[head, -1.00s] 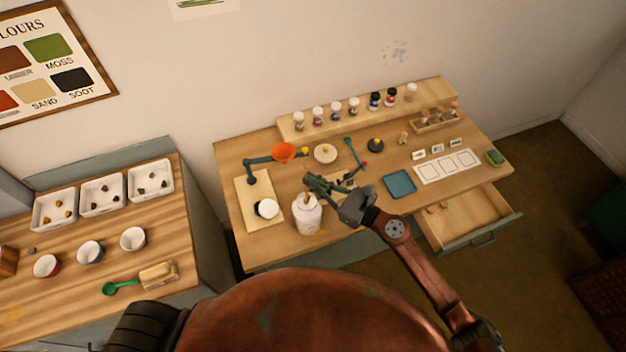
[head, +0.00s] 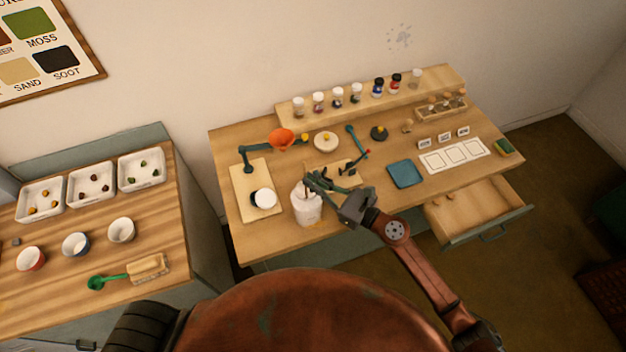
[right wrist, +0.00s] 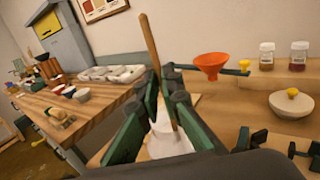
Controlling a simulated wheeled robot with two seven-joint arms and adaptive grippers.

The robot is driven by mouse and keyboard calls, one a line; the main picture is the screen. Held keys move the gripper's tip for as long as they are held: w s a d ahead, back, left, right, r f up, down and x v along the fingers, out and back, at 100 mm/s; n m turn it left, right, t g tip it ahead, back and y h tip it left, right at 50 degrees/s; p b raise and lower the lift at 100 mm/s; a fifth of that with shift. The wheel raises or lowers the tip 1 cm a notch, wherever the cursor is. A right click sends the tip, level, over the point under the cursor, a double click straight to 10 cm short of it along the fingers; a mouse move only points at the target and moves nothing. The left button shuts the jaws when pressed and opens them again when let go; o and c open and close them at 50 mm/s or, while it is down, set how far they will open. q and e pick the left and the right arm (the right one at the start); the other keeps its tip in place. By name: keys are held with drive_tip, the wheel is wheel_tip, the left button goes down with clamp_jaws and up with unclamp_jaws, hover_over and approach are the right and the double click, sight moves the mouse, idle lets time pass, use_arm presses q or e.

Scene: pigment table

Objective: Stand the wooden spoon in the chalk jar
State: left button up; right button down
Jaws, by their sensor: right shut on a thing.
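The chalk jar (head: 308,208) is a white jar standing near the front edge of the pigment table, left of the middle. My right gripper (head: 312,182) is just above the jar's mouth, its fingers reaching over it from the right. In the right wrist view the gripper (right wrist: 163,88) is shut on the wooden spoon (right wrist: 151,45), a thin brown stick held nearly upright with a slight tilt. The spoon's lower part runs down to the white jar (right wrist: 168,146) and appears to be inside its mouth; the fingers partly hide this. My left gripper is not in view.
A round white-topped thing on a pale board (head: 250,206) stands left of the jar, with an orange funnel (head: 281,138) behind. A blue tray (head: 405,173) lies to the right. An open drawer (head: 475,208) juts out at front right. Another counter (head: 130,230) stands left.

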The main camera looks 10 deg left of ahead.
drive_tip(key=shift+f, duration=0.35)
drive_tip(key=c, duration=2)
unclamp_jaws()
drive_tip(key=shift+c, duration=0.2)
drive_tip(key=v, duration=1.2)
